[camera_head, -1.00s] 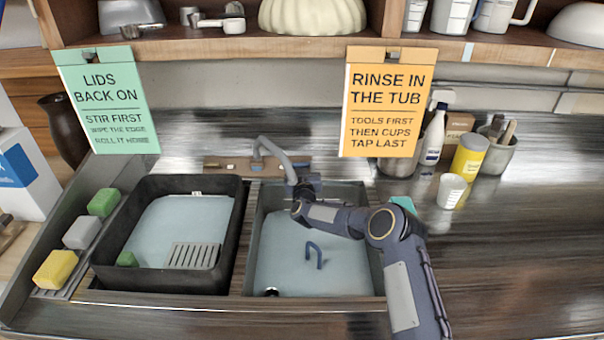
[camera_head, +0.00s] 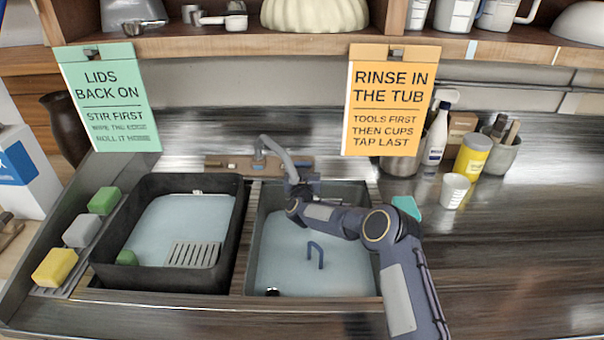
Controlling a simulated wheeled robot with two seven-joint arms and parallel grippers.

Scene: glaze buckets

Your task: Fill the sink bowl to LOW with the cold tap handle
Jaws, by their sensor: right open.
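The sink bowl (camera_head: 262,225) is the right-hand basin. A pale, flat, water-like surface shows in it, with a blue hook-shaped piece (camera_head: 315,250) standing up; the level against any mark cannot be read. The grey curved tap spout (camera_head: 277,150) rises behind the bowl. My right gripper (camera_head: 299,187) is open at the bowl's back edge, close to the spout's end. Its fingers are small and partly hidden. My left gripper is out of view.
A black tub (camera_head: 100,262) with a grate stands left of the bowl. Sponges (camera_head: 82,232) lie further left. A white cup (camera_head: 454,191), spray bottle (camera_head: 434,140) and yellow can (camera_head: 471,156) stand right. Two signs, including an orange one (camera_head: 388,100), hang from the shelf.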

